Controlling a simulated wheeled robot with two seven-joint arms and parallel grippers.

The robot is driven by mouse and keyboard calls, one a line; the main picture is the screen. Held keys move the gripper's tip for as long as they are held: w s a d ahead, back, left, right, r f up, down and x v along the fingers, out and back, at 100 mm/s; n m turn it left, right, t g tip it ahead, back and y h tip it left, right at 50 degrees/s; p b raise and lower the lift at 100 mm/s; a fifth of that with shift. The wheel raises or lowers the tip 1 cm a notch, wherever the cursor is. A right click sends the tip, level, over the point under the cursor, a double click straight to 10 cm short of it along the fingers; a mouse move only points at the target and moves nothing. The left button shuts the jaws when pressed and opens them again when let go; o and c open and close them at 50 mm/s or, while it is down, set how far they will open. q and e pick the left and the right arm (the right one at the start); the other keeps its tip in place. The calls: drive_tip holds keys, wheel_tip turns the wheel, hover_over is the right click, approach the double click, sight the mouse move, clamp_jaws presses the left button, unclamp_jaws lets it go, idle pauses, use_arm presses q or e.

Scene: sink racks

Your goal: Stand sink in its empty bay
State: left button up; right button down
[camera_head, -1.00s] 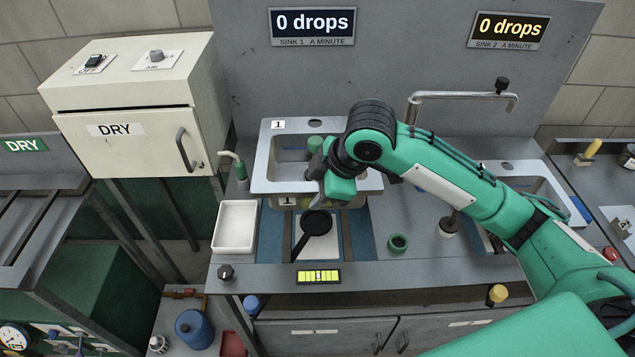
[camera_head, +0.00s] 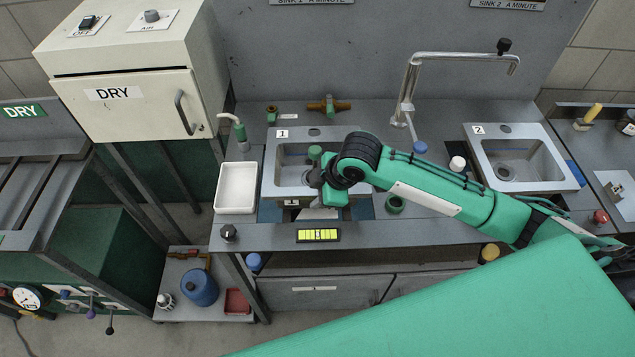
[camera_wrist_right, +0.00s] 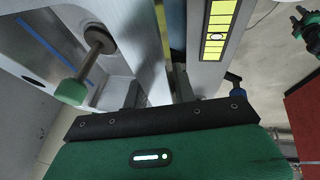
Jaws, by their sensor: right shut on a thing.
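Sink 1 (camera_head: 268,170), a grey metal basin with a tag "1" on its back rim, is over the bay at the left of the counter. A green-topped plug stands in the basin. My right gripper (camera_head: 322,192) is shut on its front rim. In the right wrist view the grey sink (camera_wrist_right: 120,22) fills the upper left, with the plug's shaft and green knob. A strip of the bay (camera_head: 320,213) shows in front of the sink. I cannot tell whether the sink rests on the bay's edges. My left gripper is not in view.
Sink 2 (camera_head: 540,180) sits in the counter at the right. A tall faucet (camera_head: 408,95) stands between the sinks.

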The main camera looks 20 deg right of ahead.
drive_tip(key=shift+w+d+f, duration=0.1)
drive_tip(key=shift+f, duration=0.4)
drive_tip(key=c, duration=1.1)
unclamp_jaws()
drive_tip(key=b+v, duration=0.1)
drive_tip(key=v, duration=1.1)
drive_tip(key=shift+r, duration=0.1)
